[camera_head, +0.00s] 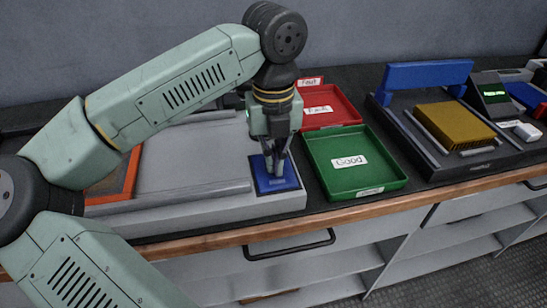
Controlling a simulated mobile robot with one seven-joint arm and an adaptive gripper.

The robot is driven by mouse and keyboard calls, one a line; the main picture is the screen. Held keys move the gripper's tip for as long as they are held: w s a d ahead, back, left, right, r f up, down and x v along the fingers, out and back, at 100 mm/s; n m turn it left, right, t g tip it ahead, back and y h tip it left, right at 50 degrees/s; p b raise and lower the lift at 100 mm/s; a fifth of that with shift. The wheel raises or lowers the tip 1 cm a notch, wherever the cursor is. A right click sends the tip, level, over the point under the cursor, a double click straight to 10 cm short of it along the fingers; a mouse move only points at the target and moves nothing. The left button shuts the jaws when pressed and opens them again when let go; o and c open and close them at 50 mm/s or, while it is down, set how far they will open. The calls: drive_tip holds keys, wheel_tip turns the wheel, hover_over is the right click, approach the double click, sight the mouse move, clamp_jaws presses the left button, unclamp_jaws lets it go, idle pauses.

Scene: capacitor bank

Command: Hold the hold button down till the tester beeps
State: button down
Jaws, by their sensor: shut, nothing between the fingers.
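My gripper (278,175) is shut and empty, pointing straight down over a blue panel (262,187) on the right end of a long grey fixture. Its fingertips are at or just above the panel; I cannot tell whether they touch it. I cannot make out the hold button; the fingers may hide it. On the right, a small dark unit with a lit green display (495,92) stands beside another fixture. Its text is too small to read.
A green tray (380,187) labelled "Good" and a red tray (346,103) stand right of my gripper, both empty. Farther right, a dark fixture (415,158) holds a yellow finned block (455,126) below a raised blue bar (428,75). The wooden bench edge (340,216) runs in front.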

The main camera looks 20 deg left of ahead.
wheel_tip(320, 180, up, 9)
drive_tip(key=p, duration=0.5)
drive_tip(key=shift+f, duration=0.1)
idle(0.4)
